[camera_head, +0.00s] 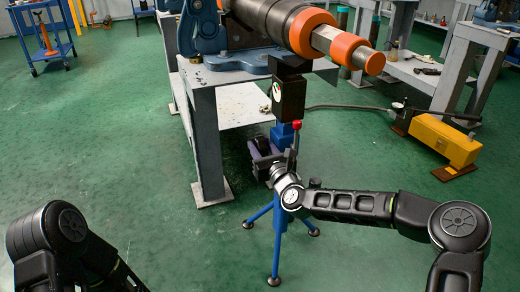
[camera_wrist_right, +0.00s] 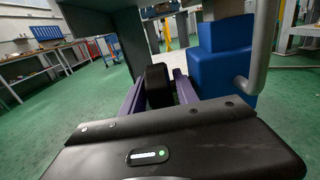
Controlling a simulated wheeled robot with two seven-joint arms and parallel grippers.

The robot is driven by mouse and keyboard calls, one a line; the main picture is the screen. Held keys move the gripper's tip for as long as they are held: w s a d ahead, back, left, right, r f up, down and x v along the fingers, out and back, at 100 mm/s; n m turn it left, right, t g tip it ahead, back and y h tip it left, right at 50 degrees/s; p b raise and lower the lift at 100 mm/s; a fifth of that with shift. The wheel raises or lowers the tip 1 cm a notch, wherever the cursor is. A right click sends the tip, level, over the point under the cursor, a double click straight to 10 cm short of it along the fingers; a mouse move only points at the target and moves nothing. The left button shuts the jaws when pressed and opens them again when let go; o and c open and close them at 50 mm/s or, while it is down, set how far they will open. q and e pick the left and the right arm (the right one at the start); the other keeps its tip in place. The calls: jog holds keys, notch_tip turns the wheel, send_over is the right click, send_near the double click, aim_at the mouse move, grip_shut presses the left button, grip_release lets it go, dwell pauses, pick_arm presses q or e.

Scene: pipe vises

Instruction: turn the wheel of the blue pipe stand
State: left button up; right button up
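The blue pipe stand shows in the head view, with a blue body (camera_head: 283,134) under a black block and spread blue tripod legs (camera_head: 277,238). A lever with a red knob (camera_head: 297,125) stands beside the body. I cannot make out a clear wheel. My right gripper (camera_head: 262,157) is low against the stand's body, pointing away from me. In the right wrist view its purple fingers (camera_wrist_right: 158,92) have a dark block between them; whether they grip it is unclear. The blue body (camera_wrist_right: 225,55) is just right of the fingers, with a grey bent bar (camera_wrist_right: 263,50). My left gripper is out of view.
A grey workbench (camera_head: 207,140) stands just left of the stand. A large dark pipe (camera_head: 270,18) with orange rings reaches out above. A yellow box (camera_head: 445,138) with a hose sits on the floor at right. Green floor is free in front.

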jog(key=shift+w+a, duration=0.1)
jog(key=shift+w, duration=0.15)
grip_shut()
dwell(0.3)
